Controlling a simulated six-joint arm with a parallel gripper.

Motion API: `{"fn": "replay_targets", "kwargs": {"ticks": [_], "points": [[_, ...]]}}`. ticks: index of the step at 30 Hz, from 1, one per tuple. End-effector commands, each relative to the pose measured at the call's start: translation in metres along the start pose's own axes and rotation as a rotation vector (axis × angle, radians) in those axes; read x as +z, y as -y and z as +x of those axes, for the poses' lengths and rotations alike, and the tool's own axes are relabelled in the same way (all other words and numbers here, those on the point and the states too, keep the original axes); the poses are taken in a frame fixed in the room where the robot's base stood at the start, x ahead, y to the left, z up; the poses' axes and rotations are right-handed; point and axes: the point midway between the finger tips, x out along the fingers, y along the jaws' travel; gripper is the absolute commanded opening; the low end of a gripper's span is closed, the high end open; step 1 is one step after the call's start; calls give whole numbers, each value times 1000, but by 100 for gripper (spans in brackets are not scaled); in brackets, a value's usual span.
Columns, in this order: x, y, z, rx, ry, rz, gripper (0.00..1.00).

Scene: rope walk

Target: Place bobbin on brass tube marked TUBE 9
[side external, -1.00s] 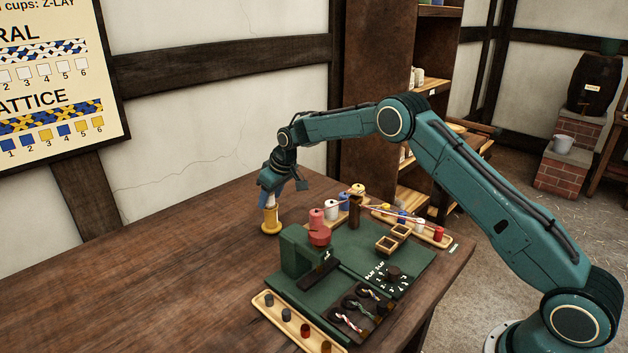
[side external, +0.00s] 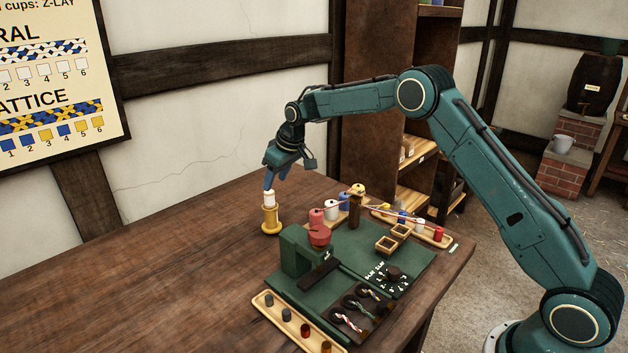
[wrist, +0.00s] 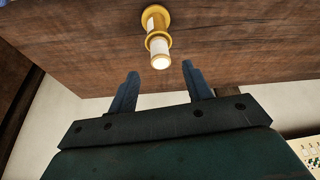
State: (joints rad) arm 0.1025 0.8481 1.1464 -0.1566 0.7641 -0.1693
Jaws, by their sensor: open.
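A brass-yellow tube (side external: 271,220) stands upright on the bare table, left of the green fixture. A white bobbin (side external: 269,198) sits upright at its top. In the wrist view the bobbin's pale end (wrist: 160,62) points toward me, with the yellow tube's round foot (wrist: 150,11) beyond it and a pale patch on the tube's side. No tube number is readable. My gripper (side external: 268,183) is just above the bobbin, open and empty. In the wrist view its two blue fingers (wrist: 159,75) are spread apart, with the bobbin beyond their tips, apart from both.
The green fixture (side external: 297,250) with a red part on top stands to the right. A wooden tray (side external: 292,322) with small plugs is in front. The table's left side is clear.

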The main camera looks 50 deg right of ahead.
Motion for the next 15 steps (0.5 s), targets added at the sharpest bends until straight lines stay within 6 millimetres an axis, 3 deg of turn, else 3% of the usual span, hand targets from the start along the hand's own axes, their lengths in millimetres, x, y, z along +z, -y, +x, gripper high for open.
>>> {"fn": "replay_targets", "kwargs": {"ticks": [6, 15], "points": [[0, 0, -34, 1, -1, 1, 50], [0, 0, -54, 0, 0, 1, 50]]}}
